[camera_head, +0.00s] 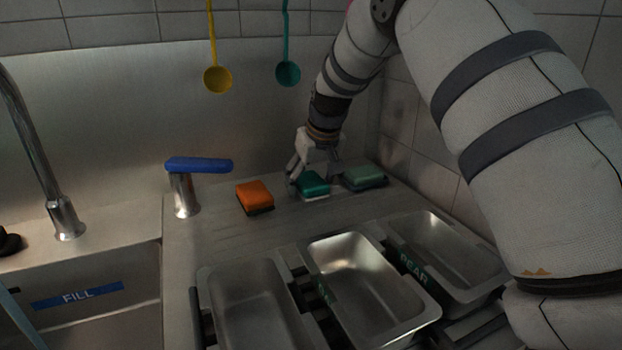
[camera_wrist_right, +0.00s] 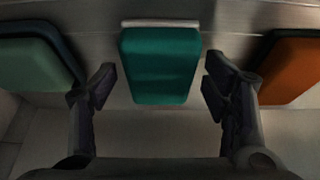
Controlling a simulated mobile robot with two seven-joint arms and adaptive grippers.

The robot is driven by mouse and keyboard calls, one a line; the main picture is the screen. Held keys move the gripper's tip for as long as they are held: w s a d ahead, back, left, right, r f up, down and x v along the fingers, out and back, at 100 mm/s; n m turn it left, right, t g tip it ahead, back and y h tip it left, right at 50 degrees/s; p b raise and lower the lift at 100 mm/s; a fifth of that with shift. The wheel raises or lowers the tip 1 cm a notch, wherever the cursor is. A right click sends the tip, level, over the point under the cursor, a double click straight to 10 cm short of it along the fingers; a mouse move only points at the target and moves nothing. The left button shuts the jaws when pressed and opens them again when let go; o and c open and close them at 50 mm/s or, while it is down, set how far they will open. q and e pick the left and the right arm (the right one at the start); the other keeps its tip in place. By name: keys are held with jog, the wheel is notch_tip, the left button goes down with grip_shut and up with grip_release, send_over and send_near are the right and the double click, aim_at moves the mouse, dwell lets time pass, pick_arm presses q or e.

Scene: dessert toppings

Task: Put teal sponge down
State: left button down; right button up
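The teal sponge (camera_head: 314,185) rests on the metal counter near the back wall, between an orange sponge (camera_head: 254,196) and a pale green sponge (camera_head: 363,177). In the right wrist view the teal sponge (camera_wrist_right: 160,62) lies between the two dark fingers, with a visible gap on each side. My right gripper (camera_head: 308,180) is open around it and low at the counter; its fingertips also show in the wrist view (camera_wrist_right: 159,86). My left gripper is not in view.
Three metal pans stand in front, the middle one (camera_head: 411,311) among them. A blue-handled tap (camera_head: 184,190) and a sink (camera_head: 130,297) are at the left. Yellow (camera_head: 217,79) and teal (camera_head: 288,73) ladles hang behind. A tiled wall is close on the right.

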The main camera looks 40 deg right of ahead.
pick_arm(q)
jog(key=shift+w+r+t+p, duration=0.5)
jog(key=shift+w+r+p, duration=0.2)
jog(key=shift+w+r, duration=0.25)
pick_arm(e)
jog(key=v, duration=1.2)
